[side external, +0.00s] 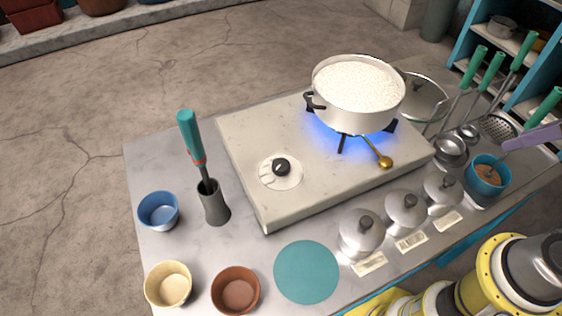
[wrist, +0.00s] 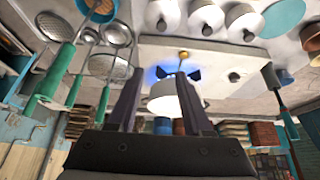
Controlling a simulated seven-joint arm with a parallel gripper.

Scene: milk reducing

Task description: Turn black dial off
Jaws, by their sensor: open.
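The black dial (side external: 281,167) sits on a round white plate on the front left of the pale stove slab (side external: 245,130). In the wrist view, which is upside down, the dial (wrist: 234,77) is a small dark spot right of my gripper. A white pot (side external: 350,108) full of white liquid stands on the burner, with blue flame (side external: 330,138) lit under it. My gripper (wrist: 160,76) is open, with nothing held between its fingers, and stays apart from the dial.
Lidded canisters (side external: 361,232) line the front of the slab. A green-handled tool stands in a grey holder (side external: 213,205) left of the dial. Small bowls (side external: 158,210) and a teal disc (side external: 306,272) lie nearby. Green-handled utensils (side external: 472,65) stand right.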

